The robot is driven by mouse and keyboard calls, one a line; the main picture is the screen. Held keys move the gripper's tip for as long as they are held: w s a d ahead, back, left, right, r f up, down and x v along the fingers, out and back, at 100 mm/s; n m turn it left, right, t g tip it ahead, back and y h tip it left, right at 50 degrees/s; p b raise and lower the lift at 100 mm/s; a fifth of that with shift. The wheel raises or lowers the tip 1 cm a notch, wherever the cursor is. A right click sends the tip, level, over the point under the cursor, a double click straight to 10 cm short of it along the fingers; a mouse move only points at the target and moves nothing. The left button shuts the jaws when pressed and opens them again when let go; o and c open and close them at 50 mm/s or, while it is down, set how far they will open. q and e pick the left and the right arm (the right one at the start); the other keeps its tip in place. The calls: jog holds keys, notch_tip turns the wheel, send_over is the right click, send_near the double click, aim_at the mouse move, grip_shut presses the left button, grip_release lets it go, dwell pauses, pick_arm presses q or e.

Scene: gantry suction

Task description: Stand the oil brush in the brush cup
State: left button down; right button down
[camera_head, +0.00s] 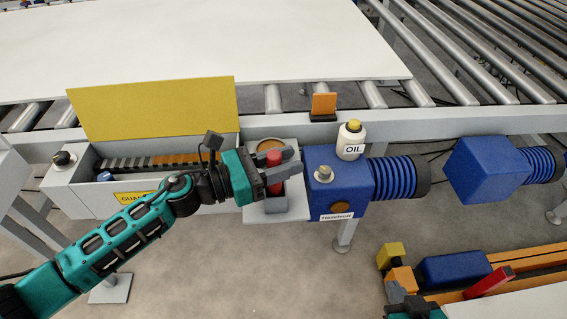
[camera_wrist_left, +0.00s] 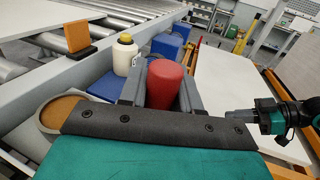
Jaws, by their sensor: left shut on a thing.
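My left gripper (camera_head: 287,166) is shut on the red handle of the oil brush (camera_head: 273,158). The red handle also shows between the fingers in the left wrist view (camera_wrist_left: 164,84). A grey box-shaped holder, apparently the brush cup (camera_head: 272,206), stands on a small shelf just below the gripper. The brush's lower end is hidden, so I cannot tell whether it is inside the cup. My right gripper (camera_wrist_left: 238,116) shows at the right of the left wrist view; its fingers are unclear.
A white oil bottle (camera_head: 351,140) with a yellow cap stands on a blue pump housing (camera_head: 335,180) right of the shelf. A round dish with brown contents (camera_wrist_left: 62,110) is beside the gripper. A yellow guard lid (camera_head: 152,107) stands open at left. An orange block (camera_head: 324,105) sits on the rail.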

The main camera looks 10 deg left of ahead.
pick_arm(q)
jog(key=shift+f+b, duration=0.25)
jog(key=shift+b, duration=0.1)
jog(key=c, duration=0.8)
grip_release()
jog(key=shift+r, duration=0.1)
pick_arm(e)
jog(key=shift+f, duration=0.2)
pick_arm(q)
jog(key=shift+r+p, duration=0.2)
jog(key=shift+p, duration=0.15)
jog(key=shift+s+a+f, duration=0.1)
jog(key=shift+s+a, duration=0.1)
jog(key=shift+a, duration=0.1)
jog(key=b+v, duration=0.2)
jog(key=v, duration=0.9)
jog(key=shift+s+a, duration=0.1)
jog(key=shift+s, duration=0.05)
pick_arm(e)
jog(key=shift+w+a+f, duration=0.25)
